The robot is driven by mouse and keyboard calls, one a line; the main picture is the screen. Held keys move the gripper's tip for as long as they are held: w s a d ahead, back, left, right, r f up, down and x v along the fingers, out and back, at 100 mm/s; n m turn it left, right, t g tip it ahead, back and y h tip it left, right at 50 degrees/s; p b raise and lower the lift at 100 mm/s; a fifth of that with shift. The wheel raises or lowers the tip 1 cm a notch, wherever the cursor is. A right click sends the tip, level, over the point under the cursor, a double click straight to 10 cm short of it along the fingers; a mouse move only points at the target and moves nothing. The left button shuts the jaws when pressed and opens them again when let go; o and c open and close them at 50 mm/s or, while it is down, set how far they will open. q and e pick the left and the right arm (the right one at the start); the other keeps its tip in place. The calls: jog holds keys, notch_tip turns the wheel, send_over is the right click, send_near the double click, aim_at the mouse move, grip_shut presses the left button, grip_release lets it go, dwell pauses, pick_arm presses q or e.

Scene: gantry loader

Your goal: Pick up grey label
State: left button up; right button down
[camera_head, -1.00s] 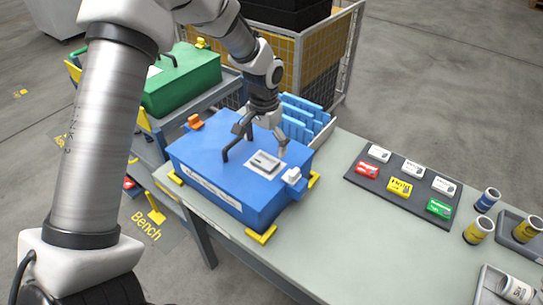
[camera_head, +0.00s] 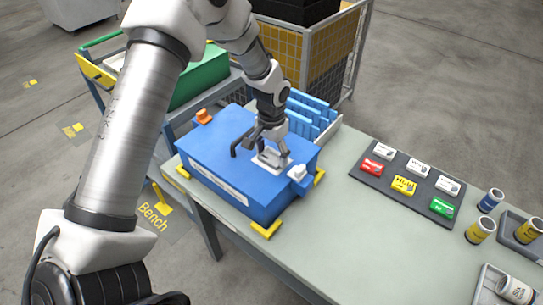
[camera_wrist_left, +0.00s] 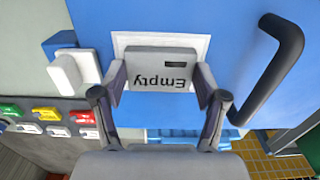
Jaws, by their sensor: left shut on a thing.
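The grey label (camera_wrist_left: 160,72), which reads "Empty", sits in a white-bordered patch (camera_wrist_left: 204,46) on top of the blue box (camera_head: 215,160). In the left wrist view my left gripper (camera_wrist_left: 161,84) has a finger against each side of the label and is shut on it. In the head view the left gripper (camera_head: 270,153) is down at the lid and partly covers the label. I cannot tell whether the label is clear of the patch. My right gripper is not in view.
A dark handle (camera_wrist_left: 275,65) stands on the lid beside the gripper. A white-topped latch (camera_head: 298,172) is at the box's edge. Blue dividers (camera_head: 305,115) stand behind. A dark mat (camera_head: 388,193) holds several coloured labels, with cans (camera_head: 480,230) to its right. Bare bench lies in front.

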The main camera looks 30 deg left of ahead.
aim_at(270, 160)
pick_arm(q)
jog(key=shift+w+r+b, duration=0.15)
jog(key=shift+r+b, duration=0.15)
jog(key=shift+r, duration=0.05)
notch_tip(270, 160, up, 2)
jog(key=shift+b, duration=0.4)
jog(key=shift+s+d+r, duration=0.15)
jog(key=shift+s+r, duration=0.1)
jog(key=shift+s, duration=0.4)
jog(key=s+d+r, duration=0.2)
jog(key=s, duration=0.5)
jog(key=s+d+r, duration=0.1)
jog(key=s+r, duration=0.2)
jog(key=s, duration=0.4)
jog(key=shift+s+d+r+b, duration=0.15)
jog(key=shift+d+r+b, duration=0.15)
jog(key=shift+d+r, duration=0.1)
jog(key=shift+f, duration=0.15)
